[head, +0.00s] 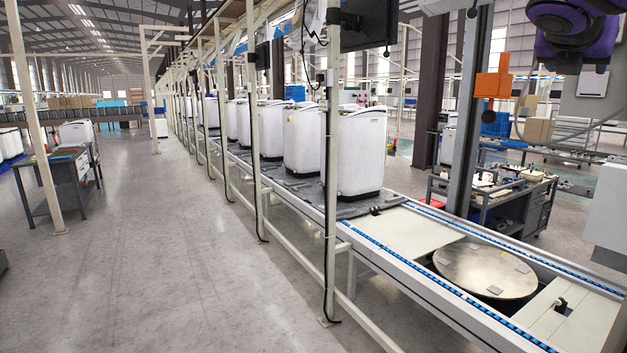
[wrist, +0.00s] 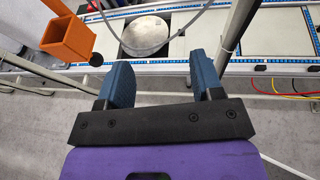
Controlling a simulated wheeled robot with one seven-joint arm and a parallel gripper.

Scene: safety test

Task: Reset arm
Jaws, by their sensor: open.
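My gripper (wrist: 164,84) shows in the wrist view, with two blue fingers apart on a black bar. It is open, and nothing shows between the fingers. Beyond the fingertips lies the conveyor with its round metal plate (wrist: 145,36). A purple and dark part of my arm (head: 580,38) shows at the top right of the head view. My gripper is not visible in the head view.
A conveyor (head: 405,232) carries several white appliances (head: 353,150). Pale posts (head: 332,170) stand along its near side. An orange open box (wrist: 68,38) is close at the left of the wrist view. A workbench cart (head: 62,178) stands left. The grey floor (head: 150,260) between is clear.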

